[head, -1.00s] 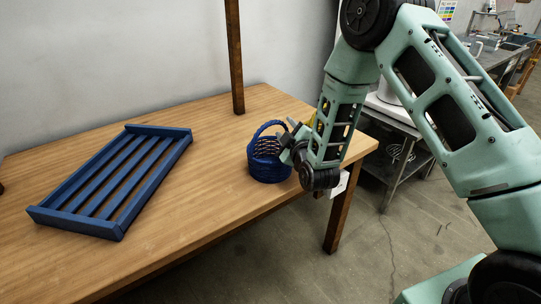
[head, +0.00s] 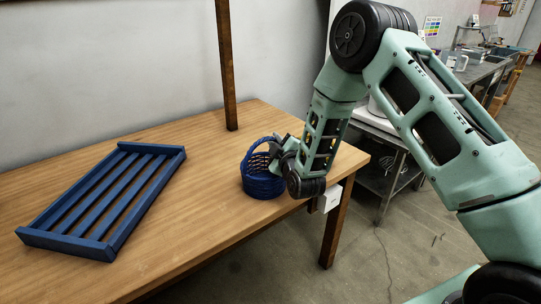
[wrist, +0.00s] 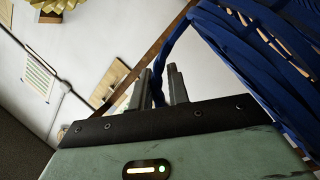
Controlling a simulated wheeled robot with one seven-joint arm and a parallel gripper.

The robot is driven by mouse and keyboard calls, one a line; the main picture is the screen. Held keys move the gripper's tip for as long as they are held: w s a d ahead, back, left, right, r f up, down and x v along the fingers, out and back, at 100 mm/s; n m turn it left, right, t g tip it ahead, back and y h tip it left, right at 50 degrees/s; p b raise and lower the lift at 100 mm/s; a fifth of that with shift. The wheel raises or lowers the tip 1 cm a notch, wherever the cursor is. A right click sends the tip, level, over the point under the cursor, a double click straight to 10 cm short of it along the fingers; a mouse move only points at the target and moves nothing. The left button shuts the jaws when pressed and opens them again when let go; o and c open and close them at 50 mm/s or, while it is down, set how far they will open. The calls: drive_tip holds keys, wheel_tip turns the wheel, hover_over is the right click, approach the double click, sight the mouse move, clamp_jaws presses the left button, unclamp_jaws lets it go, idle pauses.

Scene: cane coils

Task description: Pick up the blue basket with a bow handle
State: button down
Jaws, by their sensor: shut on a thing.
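The blue basket (head: 262,184) with a bow handle stands upright near the right end of the wooden table in the head view. In the wrist view the basket's woven side (wrist: 270,50) fills the upper right. My gripper (head: 277,147) is at the right side of the basket, at handle height. In the wrist view its two fingers (wrist: 165,88) are close together, with the blue bow handle between them. My gripper is shut on the handle. The basket appears to rest on the table; a small gap below it could not be told. My wrist hides part of its right side.
A blue slatted tray (head: 60,240) lies on the left of the wooden table (head: 190,215). A brown post (head: 226,70) stands at the table's back. A grey metal table (head: 385,180) stands beyond the right end. The table between tray and basket is clear.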

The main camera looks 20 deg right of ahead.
wheel_tip(320, 180, up, 10)
idle(0.5)
idle(0.6)
